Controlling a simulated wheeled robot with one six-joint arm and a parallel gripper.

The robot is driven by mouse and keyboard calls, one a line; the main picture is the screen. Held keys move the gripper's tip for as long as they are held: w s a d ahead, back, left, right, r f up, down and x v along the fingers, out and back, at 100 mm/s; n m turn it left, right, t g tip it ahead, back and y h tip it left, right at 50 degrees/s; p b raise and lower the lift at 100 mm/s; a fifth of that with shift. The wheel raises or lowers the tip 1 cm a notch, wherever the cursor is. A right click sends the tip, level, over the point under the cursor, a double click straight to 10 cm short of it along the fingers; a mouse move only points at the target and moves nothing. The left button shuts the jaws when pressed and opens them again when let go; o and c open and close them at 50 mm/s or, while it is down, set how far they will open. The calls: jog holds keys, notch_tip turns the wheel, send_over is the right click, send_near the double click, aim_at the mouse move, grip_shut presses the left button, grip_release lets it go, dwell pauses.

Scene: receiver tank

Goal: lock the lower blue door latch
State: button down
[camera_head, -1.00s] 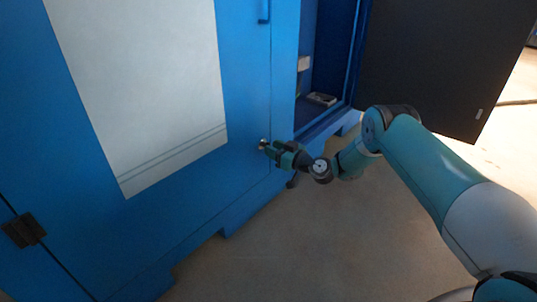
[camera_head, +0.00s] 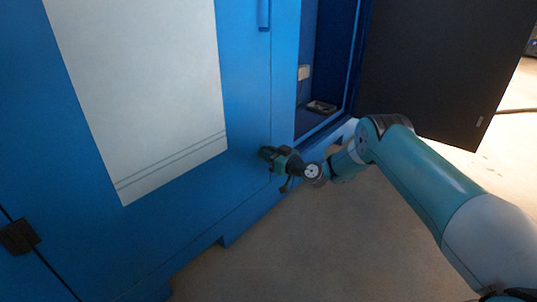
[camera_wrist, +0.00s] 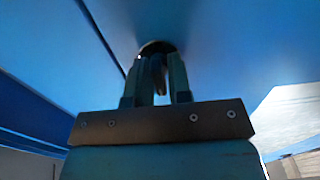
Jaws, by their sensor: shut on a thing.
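The blue door (camera_head: 245,110) carries a large pale panel and stands closed on the left in the head view. The lower latch is a small dark round piece (camera_wrist: 157,48) on the blue door face in the wrist view. My gripper (camera_wrist: 158,75) is at the latch, with its two fingers shut on a thin upright part of it. In the head view my gripper (camera_head: 266,153) touches the door near its lower right edge and hides the latch there. The exact angle of the latch is hard to tell.
A blue handle (camera_head: 264,14) sits higher on the same door. To the right is an open compartment (camera_head: 322,80) with a dark door (camera_head: 440,65) swung wide. A black hinge (camera_head: 19,236) is at the lower left. The floor (camera_head: 330,245) in front is clear.

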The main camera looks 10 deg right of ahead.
jog(key=m, duration=0.4)
jog(key=shift+m+p, duration=0.4)
jog(key=m, duration=0.4)
jog(key=shift+d+f+m, duration=0.1)
jog(key=shift+f+m, duration=0.05)
jog(key=shift+m, duration=0.15)
jog(key=m, duration=0.4)
jog(key=shift+w+p, duration=0.1)
jog(key=shift+p, duration=0.2)
jog(key=shift+f+m, duration=0.1)
jog(key=shift+m, duration=2)
jog(key=c, duration=1.2)
grip_release()
